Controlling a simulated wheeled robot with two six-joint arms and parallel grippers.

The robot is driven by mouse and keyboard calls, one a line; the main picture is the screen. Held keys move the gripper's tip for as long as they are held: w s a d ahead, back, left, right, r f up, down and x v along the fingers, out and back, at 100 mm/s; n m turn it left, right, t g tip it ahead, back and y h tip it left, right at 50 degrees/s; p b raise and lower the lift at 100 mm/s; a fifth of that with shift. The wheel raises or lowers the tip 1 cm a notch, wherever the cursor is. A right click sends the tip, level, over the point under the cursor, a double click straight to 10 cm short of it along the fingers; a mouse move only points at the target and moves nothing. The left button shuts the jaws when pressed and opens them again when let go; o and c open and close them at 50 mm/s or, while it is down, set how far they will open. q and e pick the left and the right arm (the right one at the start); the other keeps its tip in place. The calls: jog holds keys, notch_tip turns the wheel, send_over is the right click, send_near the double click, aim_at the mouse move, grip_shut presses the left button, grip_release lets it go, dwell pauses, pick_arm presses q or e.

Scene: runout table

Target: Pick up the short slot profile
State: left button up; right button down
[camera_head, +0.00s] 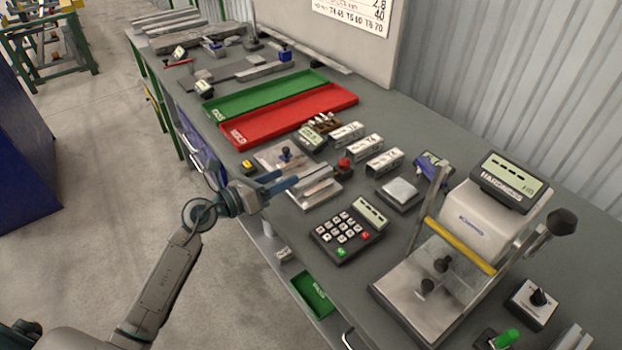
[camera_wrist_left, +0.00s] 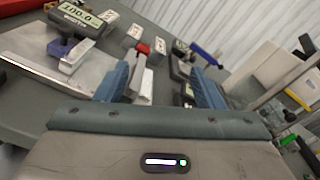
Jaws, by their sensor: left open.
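A short light-grey metal profile (camera_head: 316,178) lies on a metal plate (camera_head: 330,195) near the front edge of the table. It also appears in the left wrist view (camera_wrist_left: 142,85), between the fingers and closer to the left-hand one. My left gripper (camera_head: 288,184) is open, with its blue fingers reaching toward the near end of the profile. In the left wrist view the left gripper (camera_wrist_left: 162,82) has a wide gap. I cannot tell whether a finger touches the profile. The right gripper is not in view.
A keypad (camera_head: 348,236) sits right of the plate, with a red-topped knob (camera_head: 344,164) behind the profile. Several labelled blocks (camera_head: 366,147) stand behind. A red tray (camera_head: 290,114) and green tray (camera_head: 265,95) lie farther back. A hardness tester (camera_head: 470,225) stands at right.

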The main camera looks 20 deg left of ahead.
aim_at(308, 174)
pick_arm(q)
jog(key=m+g, duration=0.1)
jog(key=w+a+f+m+g+y, duration=0.1)
jog(key=m, duration=0.1)
jog(key=a+m+g+y, duration=0.1)
jog(key=m, duration=0.1)
jog(key=shift+w+f, duration=0.15)
jog(key=shift+f, duration=0.1)
jog(key=shift+y, duration=0.3)
jog(key=p+x, duration=0.1)
jog(key=x, duration=0.4)
jog(key=shift+w+d+f+p, duration=0.1)
jog(key=shift+d+p, duration=0.1)
jog(key=shift+p, duration=0.15)
jog(key=shift+w+d, duration=0.15)
jog(key=p+x, duration=0.2)
jog(key=x, duration=0.2)
jog(key=shift+w+d+p, duration=0.1)
jog(key=shift+d+p, duration=0.25)
jog(key=shift+w+d, duration=0.1)
jog(key=shift+w, duration=0.05)
jog(key=shift+f, duration=0.1)
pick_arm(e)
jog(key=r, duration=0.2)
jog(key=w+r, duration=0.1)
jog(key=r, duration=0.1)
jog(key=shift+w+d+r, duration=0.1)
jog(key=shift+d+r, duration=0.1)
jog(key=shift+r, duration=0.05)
